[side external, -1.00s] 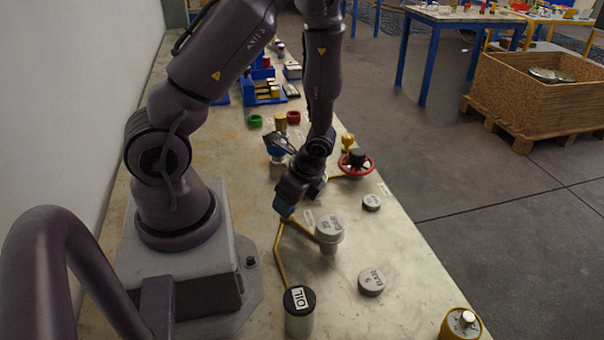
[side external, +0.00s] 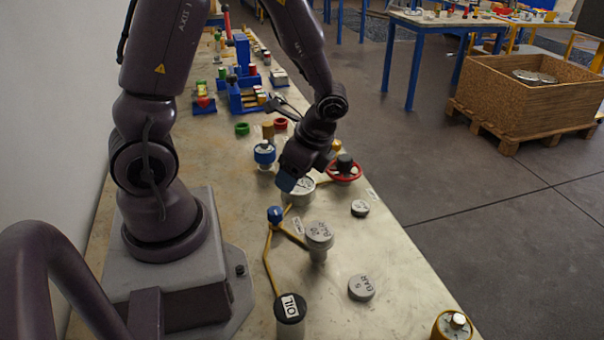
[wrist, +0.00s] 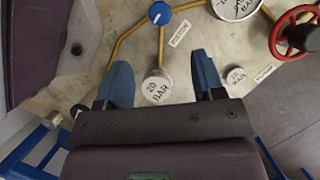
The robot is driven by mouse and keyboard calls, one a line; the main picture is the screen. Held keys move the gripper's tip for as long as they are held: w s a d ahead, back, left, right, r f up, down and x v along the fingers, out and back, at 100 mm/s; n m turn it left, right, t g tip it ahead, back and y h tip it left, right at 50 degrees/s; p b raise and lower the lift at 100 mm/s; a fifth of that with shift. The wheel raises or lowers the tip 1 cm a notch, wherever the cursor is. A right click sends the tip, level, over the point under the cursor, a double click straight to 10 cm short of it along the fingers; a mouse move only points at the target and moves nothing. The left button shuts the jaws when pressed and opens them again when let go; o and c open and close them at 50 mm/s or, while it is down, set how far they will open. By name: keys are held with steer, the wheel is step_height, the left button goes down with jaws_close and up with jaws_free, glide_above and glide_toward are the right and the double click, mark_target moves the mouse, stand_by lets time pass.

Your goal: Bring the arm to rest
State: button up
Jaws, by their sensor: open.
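My gripper (side external: 288,185) is raised over the table in the side view, in front of a white round gauge (side external: 301,190) that it partly hides. In the wrist view my gripper (wrist: 165,80) has its two blue fingers wide apart with nothing between them. A grey vessel cap marked 20 BAR (wrist: 157,87) shows beyond and between the fingers, apart from them. The same capped vessel (side external: 319,237) stands upright on the table in the side view.
A blue knob (side external: 275,214) on yellow pipes, a red handwheel (side external: 344,170), an OIL vessel (side external: 290,308) and loose grey caps (side external: 361,288) are nearby. Blue racks (side external: 245,90) stand farther back. The table's right edge drops to the floor.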

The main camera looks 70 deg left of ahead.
steer(key=s+d+r+n+t+h, duration=0.1)
steer(key=d+r+n+t, duration=0.3)
steer(key=r, duration=0.6)
steer(key=s+d+r+n+t+h, duration=0.2)
steer(key=d+r+n+t, duration=0.2)
steer(key=r, duration=0.6)
steer(key=shift+s+d+n+t, duration=0.35)
steer(key=shift+d+n, duration=0.25)
steer(key=shift+d, duration=0.25)
steer(key=shift+r, duration=0.1)
